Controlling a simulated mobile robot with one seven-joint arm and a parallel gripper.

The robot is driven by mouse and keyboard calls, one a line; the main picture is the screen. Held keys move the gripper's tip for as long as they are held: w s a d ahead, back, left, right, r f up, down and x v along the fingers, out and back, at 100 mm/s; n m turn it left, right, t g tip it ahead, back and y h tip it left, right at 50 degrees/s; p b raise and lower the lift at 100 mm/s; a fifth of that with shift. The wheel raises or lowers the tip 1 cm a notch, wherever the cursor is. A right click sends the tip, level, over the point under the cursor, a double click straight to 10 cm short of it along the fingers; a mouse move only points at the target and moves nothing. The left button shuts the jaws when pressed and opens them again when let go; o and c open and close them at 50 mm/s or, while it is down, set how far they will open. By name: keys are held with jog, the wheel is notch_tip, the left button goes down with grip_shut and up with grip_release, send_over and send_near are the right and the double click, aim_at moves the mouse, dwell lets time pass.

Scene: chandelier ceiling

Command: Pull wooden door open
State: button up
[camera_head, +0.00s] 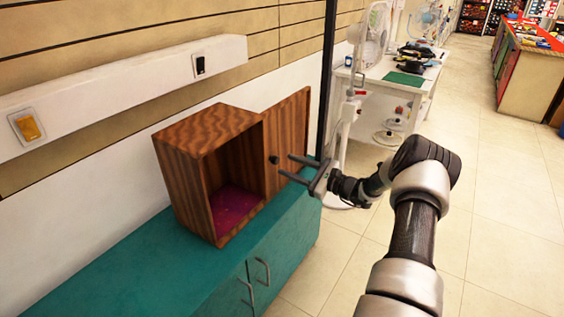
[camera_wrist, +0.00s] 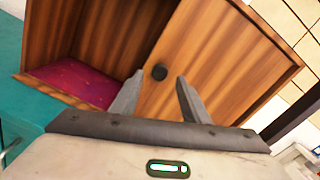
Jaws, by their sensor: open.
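A small wooden cabinet (camera_head: 190,165) stands on a teal counter. Its wooden door (camera_head: 290,130) is swung wide open on the right side, showing the dark red floor inside (camera_head: 235,205). A round dark knob (camera_head: 273,160) sits on the door's face. My gripper (camera_head: 285,167) is in front of the door, with its fingers pointing left toward the knob. In the wrist view the door (camera_wrist: 215,60) fills the middle and right, and the knob (camera_wrist: 159,72) is just beyond and between the fingertips (camera_wrist: 157,82). My gripper is open and empty; I cannot tell whether it touches the door.
The teal counter (camera_head: 130,260) has metal-handled doors below. A white wall rail (camera_head: 110,90) with switches runs behind the cabinet. A dark pole (camera_head: 327,80), a white fan (camera_head: 372,35) and a white table (camera_head: 400,80) stand behind my arm. Tiled floor at right is clear.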

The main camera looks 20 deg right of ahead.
jog(key=p+v, duration=0.1)
jog(key=v, duration=1.1)
jog(key=shift+s+d, duration=0.2)
jog(key=shift+s, duration=0.1)
